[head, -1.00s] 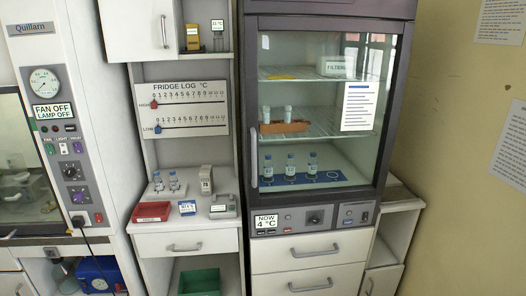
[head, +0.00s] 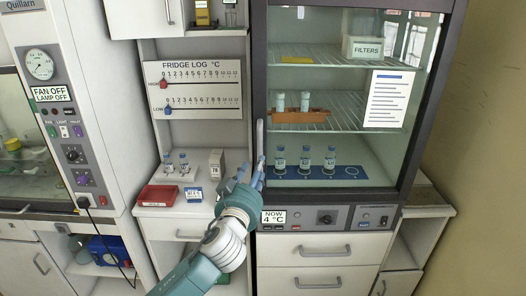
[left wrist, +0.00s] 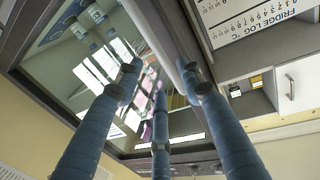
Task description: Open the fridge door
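The fridge door (head: 335,194) is a glass pane in a dark frame and looks shut. Its pale upright handle (head: 260,139) runs along the door's left edge. My left gripper (head: 257,174) is at the lower end of the handle, with its fingers pointing up toward it. In the left wrist view its fingers (left wrist: 160,90) are spread open, and the handle (left wrist: 186,72) appears as a grey bar between the left and right ones. I cannot tell whether any finger touches it. My right gripper is not in view.
Behind the glass are vials, an orange rack (head: 300,116) and a filters box (head: 362,47). A yellow wall stands close at right.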

